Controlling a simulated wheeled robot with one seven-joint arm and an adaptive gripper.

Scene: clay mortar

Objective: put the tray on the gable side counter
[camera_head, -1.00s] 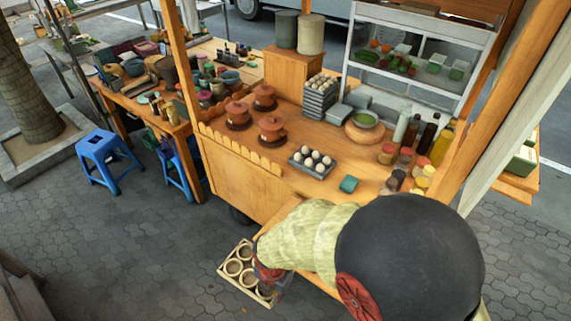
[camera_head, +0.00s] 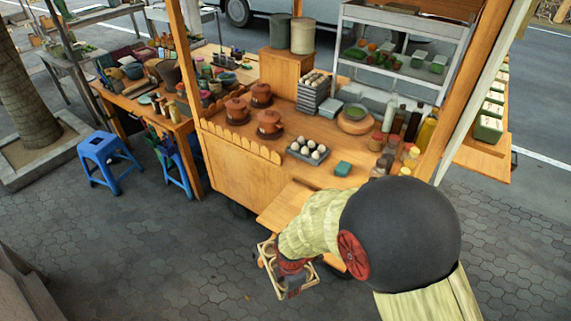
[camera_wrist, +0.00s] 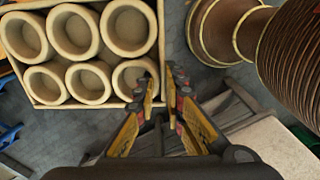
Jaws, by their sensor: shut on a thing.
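The tray (camera_head: 312,277) is pale wood with several round cups in rows. In the head view it hangs low in front of the cart, partly hidden by my gripper (camera_head: 290,276). In the wrist view the tray (camera_wrist: 86,82) fills the upper left, its visible cups empty. My gripper (camera_wrist: 164,88) is shut on the tray's right edge near a corner. A bare wooden shelf (camera_head: 283,207) juts from the cart's front, above and behind the tray. Another side shelf (camera_head: 480,160) at the cart's right end bears green boxes. I cannot tell which one is the gable side counter.
A blue stool (camera_head: 103,155) stands left. The paving in front is clear.

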